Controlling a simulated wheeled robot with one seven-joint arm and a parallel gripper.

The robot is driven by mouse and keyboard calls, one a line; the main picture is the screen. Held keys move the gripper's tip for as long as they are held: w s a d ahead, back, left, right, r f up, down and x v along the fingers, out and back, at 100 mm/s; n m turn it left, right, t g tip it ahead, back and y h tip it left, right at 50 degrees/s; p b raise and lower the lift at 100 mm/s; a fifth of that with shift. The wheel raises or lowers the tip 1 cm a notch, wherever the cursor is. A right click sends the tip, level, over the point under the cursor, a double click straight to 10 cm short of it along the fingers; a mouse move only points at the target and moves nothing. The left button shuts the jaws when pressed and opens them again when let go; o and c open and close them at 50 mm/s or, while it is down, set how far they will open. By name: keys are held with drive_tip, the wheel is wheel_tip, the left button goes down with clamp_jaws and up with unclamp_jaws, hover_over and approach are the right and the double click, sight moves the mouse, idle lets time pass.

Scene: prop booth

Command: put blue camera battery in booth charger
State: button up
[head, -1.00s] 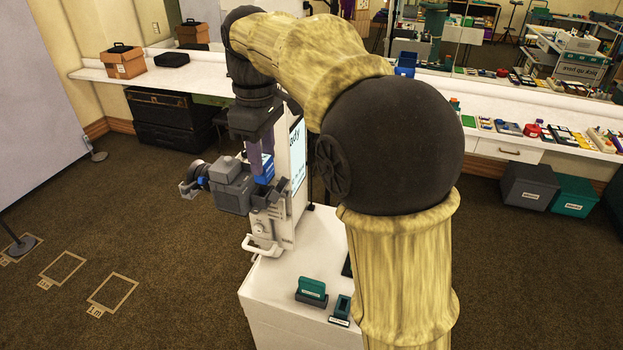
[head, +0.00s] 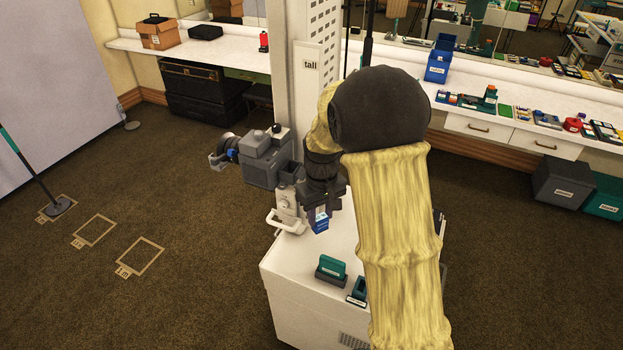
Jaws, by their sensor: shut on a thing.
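The blue camera battery (head: 321,224) hangs below my gripper (head: 319,212), which is shut on it. Both are above the back part of the white cabinet top (head: 313,246), in front of the camera stand. Toward the front of the top, a teal block sits in a dark holder (head: 331,270). To its right is a smaller dark and teal holder (head: 358,289) with a white label too small to read. I cannot tell for sure which one is the booth charger. My arm hides the right part of the top.
A grey camera (head: 268,160) with a lens stands on the machine just left of my gripper. A white handle (head: 286,222) juts out below it. A tall white panel (head: 318,85) rises behind. The brown floor on the left is open, with taped outlines.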

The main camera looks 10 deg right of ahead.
drive_tip(key=d+f+m, duration=0.2)
drive_tip(key=f, duration=0.6)
drive_tip(key=w+d+f+m, duration=0.1)
drive_tip(key=d+f+m, duration=0.1)
drive_tip(key=f, duration=0.7)
drive_tip(key=shift+w, duration=0.25)
drive_tip(key=shift+w, duration=0.1)
